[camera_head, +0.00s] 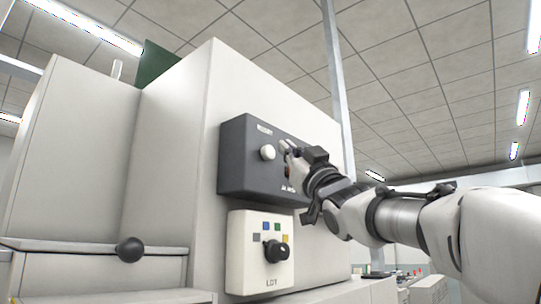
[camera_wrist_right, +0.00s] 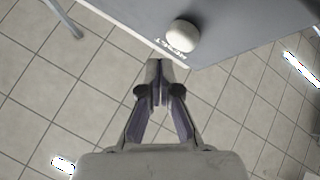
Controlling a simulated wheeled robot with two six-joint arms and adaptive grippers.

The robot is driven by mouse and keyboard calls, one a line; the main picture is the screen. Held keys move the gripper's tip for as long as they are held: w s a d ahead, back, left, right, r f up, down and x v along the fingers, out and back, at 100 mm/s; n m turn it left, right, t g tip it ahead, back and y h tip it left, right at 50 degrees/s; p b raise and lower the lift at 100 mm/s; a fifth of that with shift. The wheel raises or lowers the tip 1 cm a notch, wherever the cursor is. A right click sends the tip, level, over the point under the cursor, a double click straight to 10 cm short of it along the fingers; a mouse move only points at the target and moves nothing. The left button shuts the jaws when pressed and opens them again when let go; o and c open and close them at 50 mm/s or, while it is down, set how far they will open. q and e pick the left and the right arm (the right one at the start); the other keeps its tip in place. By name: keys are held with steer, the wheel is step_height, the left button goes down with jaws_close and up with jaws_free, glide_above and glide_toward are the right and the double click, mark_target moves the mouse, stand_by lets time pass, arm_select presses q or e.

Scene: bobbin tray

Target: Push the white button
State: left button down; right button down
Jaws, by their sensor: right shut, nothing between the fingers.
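The white button (camera_head: 267,152) is a round knob on the left part of a dark grey control box (camera_head: 235,170), under a small white label. It also shows in the right wrist view as a white dome (camera_wrist_right: 182,36) on the grey panel. My right gripper (camera_head: 287,150) is shut and empty, just right of the white button in the head view. In the right wrist view its fingertips (camera_wrist_right: 160,66) lie below the button in the picture, with a visible gap between. The gripper partly hides the right part of the control box. My left gripper is not in view.
The control box is fixed to a large white cabinet (camera_head: 170,150). Below it is a white panel (camera_head: 240,265) with a black knob (camera_head: 277,251) and coloured squares. A black ball handle (camera_head: 130,249) sticks out at lower left. A grey post (camera_head: 335,85) stands behind.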

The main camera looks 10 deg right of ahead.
steer(key=s+d+b, duration=0.1)
steer(key=s+d, duration=0.1)
steer(key=s, duration=0.1)
steer(key=shift+s+d+b, duration=0.1)
steer(key=shift+d+b, duration=0.1)
steer(key=shift+b, duration=0.15)
stand_by(0.4)
